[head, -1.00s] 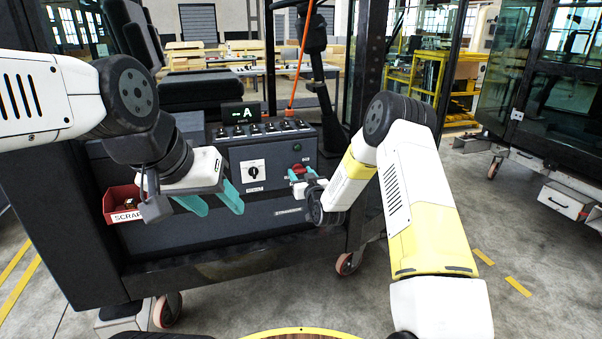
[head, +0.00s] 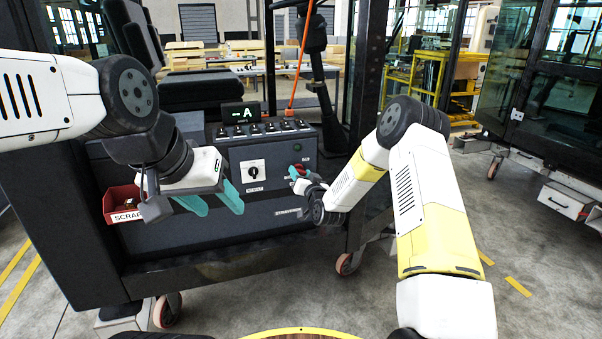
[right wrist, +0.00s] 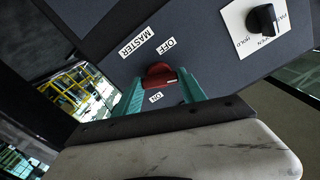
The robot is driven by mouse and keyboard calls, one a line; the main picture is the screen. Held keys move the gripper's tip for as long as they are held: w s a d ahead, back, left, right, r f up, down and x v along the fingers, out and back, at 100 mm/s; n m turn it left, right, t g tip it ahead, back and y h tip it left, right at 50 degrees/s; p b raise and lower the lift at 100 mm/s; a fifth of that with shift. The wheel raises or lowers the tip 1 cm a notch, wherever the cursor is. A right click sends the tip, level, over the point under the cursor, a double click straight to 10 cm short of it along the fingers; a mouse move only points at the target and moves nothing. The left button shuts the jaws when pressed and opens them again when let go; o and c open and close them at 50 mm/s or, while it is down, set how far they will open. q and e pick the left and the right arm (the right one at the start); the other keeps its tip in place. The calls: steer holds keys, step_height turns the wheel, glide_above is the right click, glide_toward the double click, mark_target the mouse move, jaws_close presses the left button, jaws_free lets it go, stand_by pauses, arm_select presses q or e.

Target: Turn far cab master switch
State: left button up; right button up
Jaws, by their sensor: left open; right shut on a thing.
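The red master switch (right wrist: 160,76) sits on the dark sloped panel, between the labels OFF and ON, with MASTER beside it. My right gripper (right wrist: 158,84) has its teal fingers on both sides of the switch's handle, shut on it. In the head view the switch (head: 297,171) is partly hidden by my right gripper (head: 300,174). I cannot tell exactly which label the handle points to. My left gripper (head: 222,208) is open and empty in front of the panel, left of the switch.
A black knob on a white plate (head: 253,171) is left of the switch. A row of toggles (head: 262,129) and a display reading A (head: 240,113) are above. A red SCRAP bin (head: 122,203) hangs at the left. Another glazed cab (head: 550,120) stands at the right.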

steer(key=m, duration=0.7)
steer(key=shift+d+f, duration=0.1)
steer(key=m, duration=0.6)
steer(key=shift+m, duration=0.3)
stand_by(0.3)
steer(key=o, duration=1.4)
steer(key=shift+c, duration=0.2)
steer(key=v, duration=0.7)
steer(key=shift+s, duration=0.4)
